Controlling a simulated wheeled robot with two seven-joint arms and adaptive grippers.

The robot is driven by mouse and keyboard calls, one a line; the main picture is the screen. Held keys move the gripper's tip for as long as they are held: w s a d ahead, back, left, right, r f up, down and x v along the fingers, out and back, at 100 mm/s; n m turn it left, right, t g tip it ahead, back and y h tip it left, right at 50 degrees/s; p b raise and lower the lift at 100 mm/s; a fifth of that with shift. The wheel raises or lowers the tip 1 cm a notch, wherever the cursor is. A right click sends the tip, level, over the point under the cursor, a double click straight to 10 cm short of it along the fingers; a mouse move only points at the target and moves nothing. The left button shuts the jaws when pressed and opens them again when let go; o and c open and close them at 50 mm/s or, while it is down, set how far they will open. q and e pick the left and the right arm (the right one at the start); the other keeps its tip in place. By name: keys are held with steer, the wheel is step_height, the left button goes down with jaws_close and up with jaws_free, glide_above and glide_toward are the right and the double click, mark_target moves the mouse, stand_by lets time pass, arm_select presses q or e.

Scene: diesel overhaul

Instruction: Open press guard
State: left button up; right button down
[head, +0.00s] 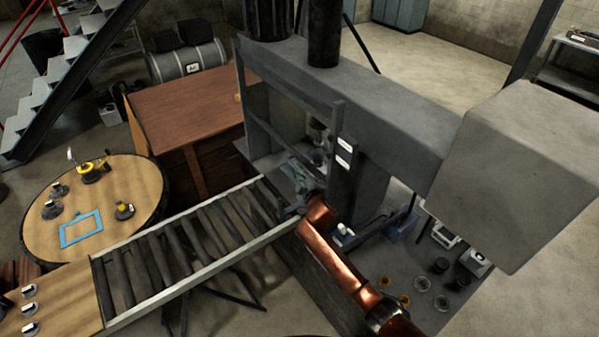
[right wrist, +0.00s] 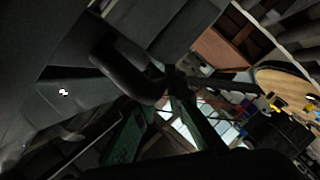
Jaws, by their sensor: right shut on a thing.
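The press (head: 400,125) is a large grey frame in the middle of the head view. Its guard (head: 288,133) is a dark barred frame on the front, beside an upright with two white labels. My right arm reaches up from the bottom right, and my right gripper (head: 303,180) is at the lower part of the guard. In the right wrist view the green fingers of my right gripper (right wrist: 168,90) close on a dark curved handle (right wrist: 128,78). In the head view the handle is hidden by the gripper and wrist. My left gripper is not in view.
A roller conveyor (head: 185,250) runs up to the press from the lower left. A round wooden table (head: 140,185) with small tools stands at left. Small parts, including a ring (head: 422,284), lie right of my arm.

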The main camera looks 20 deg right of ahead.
steer(key=shift+r, duration=0.1)
steer(key=c, duration=2)
jaws_free()
steer(key=shift+o, duration=0.2)
steer(key=v, duration=1.2)
